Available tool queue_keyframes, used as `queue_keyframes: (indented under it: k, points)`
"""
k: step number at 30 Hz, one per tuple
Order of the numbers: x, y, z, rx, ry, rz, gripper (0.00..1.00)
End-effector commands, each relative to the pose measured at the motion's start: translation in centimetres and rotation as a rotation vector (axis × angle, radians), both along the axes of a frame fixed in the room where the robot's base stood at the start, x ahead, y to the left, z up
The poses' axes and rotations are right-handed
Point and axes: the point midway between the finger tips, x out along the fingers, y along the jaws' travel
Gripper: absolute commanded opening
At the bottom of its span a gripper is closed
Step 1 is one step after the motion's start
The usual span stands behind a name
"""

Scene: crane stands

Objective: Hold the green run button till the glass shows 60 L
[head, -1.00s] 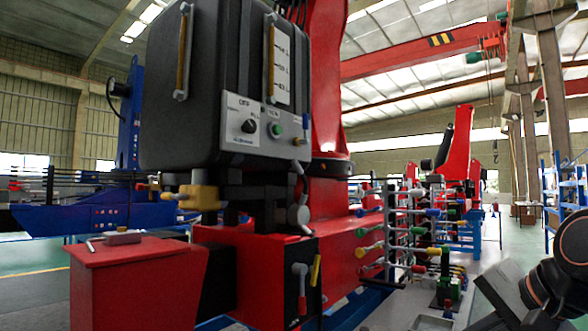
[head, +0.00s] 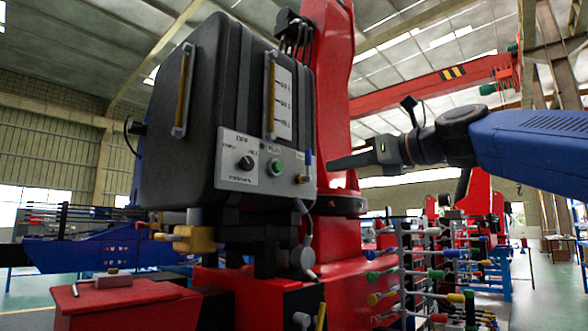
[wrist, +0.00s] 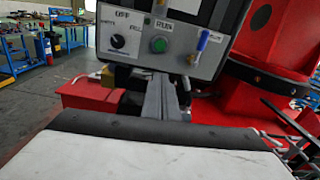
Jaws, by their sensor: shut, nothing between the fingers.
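The green run button (head: 276,167) sits on the grey panel of a black tank (head: 205,120), and it also shows in the wrist view (wrist: 159,45). The glass (head: 270,90) is an upright amber tube beside a white scale on the tank's front; its marks are too small to read surely. A second amber tube (head: 183,88) is further left. My gripper (head: 330,163) is shut and empty, right of the panel and apart from the button in the head view. In the wrist view its fingers (wrist: 163,82) point toward the panel, below the button.
A black selector knob (head: 246,163) is left of the button. A blue-handled lever (head: 308,160) stands at the panel's right edge, near my fingertips. The red crane column (head: 335,90) rises behind. A rack of coloured levers (head: 420,270) stands lower right.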

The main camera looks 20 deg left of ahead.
Motion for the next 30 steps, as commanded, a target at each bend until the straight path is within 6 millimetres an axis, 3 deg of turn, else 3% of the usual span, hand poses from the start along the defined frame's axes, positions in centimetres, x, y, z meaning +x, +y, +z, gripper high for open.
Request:
queue_keyframes:
  k: [6, 19, 30]
  points:
    - [-0.2, 1.1, 1.8, 0.068, 0.060, 0.024, 0.00]
    - [0.0, 1.6, 1.8, 0.068, 0.060, 0.024, 0.00]
    - [2.1, 6.8, 1.8, 0.067, 0.060, 0.027, 0.00]
